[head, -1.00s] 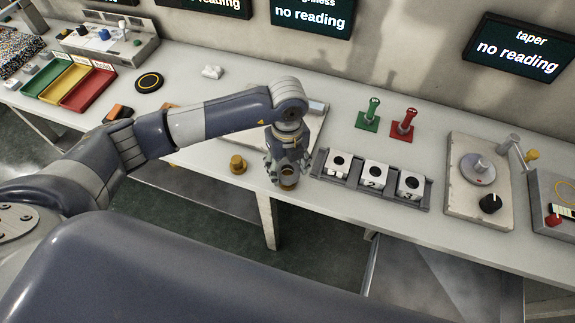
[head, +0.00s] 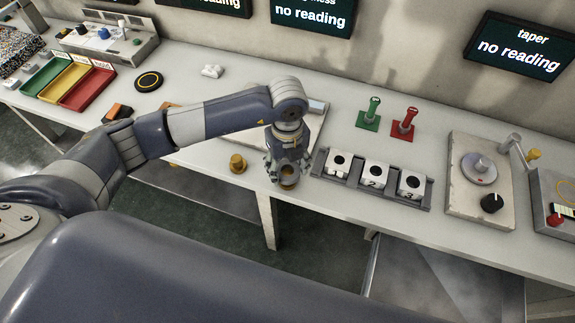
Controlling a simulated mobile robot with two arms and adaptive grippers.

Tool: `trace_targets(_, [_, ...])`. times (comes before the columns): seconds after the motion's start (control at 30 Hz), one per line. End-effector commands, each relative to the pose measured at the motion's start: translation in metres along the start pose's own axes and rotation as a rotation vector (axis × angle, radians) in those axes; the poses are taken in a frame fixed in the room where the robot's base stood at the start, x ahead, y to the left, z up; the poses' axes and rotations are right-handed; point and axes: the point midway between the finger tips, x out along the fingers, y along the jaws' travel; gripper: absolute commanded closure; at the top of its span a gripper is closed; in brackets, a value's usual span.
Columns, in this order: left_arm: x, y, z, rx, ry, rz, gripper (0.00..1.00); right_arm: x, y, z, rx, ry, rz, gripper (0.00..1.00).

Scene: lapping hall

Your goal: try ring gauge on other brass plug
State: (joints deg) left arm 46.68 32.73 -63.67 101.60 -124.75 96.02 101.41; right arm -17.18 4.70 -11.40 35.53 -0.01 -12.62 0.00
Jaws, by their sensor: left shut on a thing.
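My left gripper (head: 288,174) is at the front edge of the bench, pointing down. It is shut on a small grey, round thing, which looks like the ring gauge (head: 289,184). A brass-coloured surface shows between its fingers, probably a brass plug; the fingers hide most of it. I cannot tell whether the ring is around that plug or above it. Another brass plug (head: 238,163) stands upright on the bench to the left of the gripper, apart from it. My right gripper is not in view.
A grey rack (head: 320,162) with numbered white blocks is close to the right of the gripper. A lapping machine (head: 455,185) is further right. Colored trays (head: 85,90) and a black disc (head: 149,81) are at left.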

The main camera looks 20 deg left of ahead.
Motion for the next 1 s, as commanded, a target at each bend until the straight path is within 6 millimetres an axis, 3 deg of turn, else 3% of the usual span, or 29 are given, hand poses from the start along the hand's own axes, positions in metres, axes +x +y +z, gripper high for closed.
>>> trace_targets(0.07, [0.0,0.0,0.0,0.0,0.0,-0.001,0.77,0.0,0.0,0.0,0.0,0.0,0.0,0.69])
trace_targets(0.1, [0.0,0.0,0.0,0.0,0.0,-0.001,0.44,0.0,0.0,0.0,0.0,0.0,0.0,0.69])
trace_targets(0.2, [0.0,0.0,0.0,0.0,0.0,-0.001,0.23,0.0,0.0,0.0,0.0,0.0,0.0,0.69])
trace_targets(0.67, [-0.007,-0.001,0.001,0.0,-0.001,-0.003,0.23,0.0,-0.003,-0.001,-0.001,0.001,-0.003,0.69])
trace_targets(1.0, [-0.074,-0.002,0.001,0.001,-0.003,-0.005,0.23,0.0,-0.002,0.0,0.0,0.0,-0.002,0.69])
